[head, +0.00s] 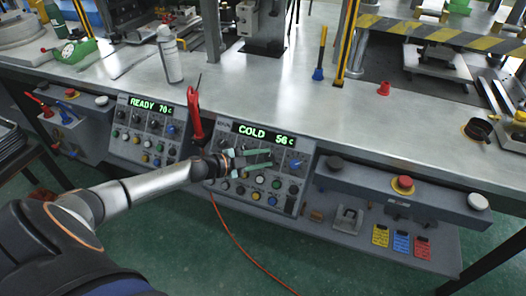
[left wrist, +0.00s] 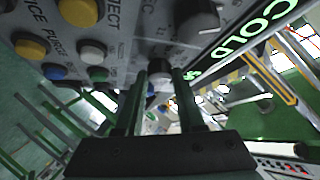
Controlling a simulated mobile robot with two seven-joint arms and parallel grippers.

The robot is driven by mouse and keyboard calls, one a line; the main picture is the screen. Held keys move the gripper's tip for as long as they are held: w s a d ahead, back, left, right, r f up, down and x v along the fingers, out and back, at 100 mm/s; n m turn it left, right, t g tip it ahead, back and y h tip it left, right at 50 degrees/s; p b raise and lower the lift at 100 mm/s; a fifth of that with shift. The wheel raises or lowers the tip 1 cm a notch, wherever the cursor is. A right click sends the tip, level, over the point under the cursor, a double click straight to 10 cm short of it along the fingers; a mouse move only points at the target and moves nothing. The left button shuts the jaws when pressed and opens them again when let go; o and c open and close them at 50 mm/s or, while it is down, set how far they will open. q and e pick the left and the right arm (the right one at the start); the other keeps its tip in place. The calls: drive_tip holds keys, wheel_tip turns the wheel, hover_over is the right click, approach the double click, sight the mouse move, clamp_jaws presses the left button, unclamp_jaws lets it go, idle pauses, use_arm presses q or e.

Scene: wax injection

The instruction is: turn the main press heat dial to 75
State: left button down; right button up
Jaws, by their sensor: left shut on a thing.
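The right-hand control panel (head: 260,190) has a lit green display (head: 265,135) reading COLD 56c. My left gripper (head: 268,158) reaches this panel from the left, its fingers just below the display. In the left wrist view the gripper (left wrist: 162,80) is shut on a dark round dial (left wrist: 159,71) between its fingertips. The dial's pointer and scale are hidden. The display shows there on its side, at the upper right, reading COLD. My right gripper is not in view.
A second panel (head: 145,140) to the left reads READY 70c. A red-handled tool (head: 194,110) hangs between the panels. Several coloured buttons lie below the fingers. A red button (head: 402,183) is on the right.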

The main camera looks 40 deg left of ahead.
use_arm(q)
drive_tip(key=shift+w+a+r+m+g+h+p, duration=0.15)
drive_tip(key=shift+r+m+g+p, duration=0.15)
drive_tip(key=shift+m+p, duration=0.2)
drive_tip(key=shift+r+m+g+h+p, duration=0.2)
drive_tip(key=shift+m+g+p, duration=0.15)
drive_tip(key=shift+m, duration=0.15)
drive_tip(key=m+g+p, duration=0.1)
drive_tip(key=m+p, duration=0.1)
drive_tip(key=m+g+p, duration=0.2)
drive_tip(key=shift+w+r, duration=0.1)
drive_tip(key=shift+w, duration=0.1)
drive_tip(key=shift+m+g+p, duration=0.65)
drive_tip(key=shift+m+p, duration=0.35)
drive_tip(key=shift+m, duration=0.5)
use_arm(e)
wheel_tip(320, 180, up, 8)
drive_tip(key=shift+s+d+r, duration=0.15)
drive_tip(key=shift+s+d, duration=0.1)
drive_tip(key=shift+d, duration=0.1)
use_arm(q)
drive_tip(key=shift+g+p, duration=0.3)
drive_tip(key=c, duration=0.5)
unclamp_jaws()
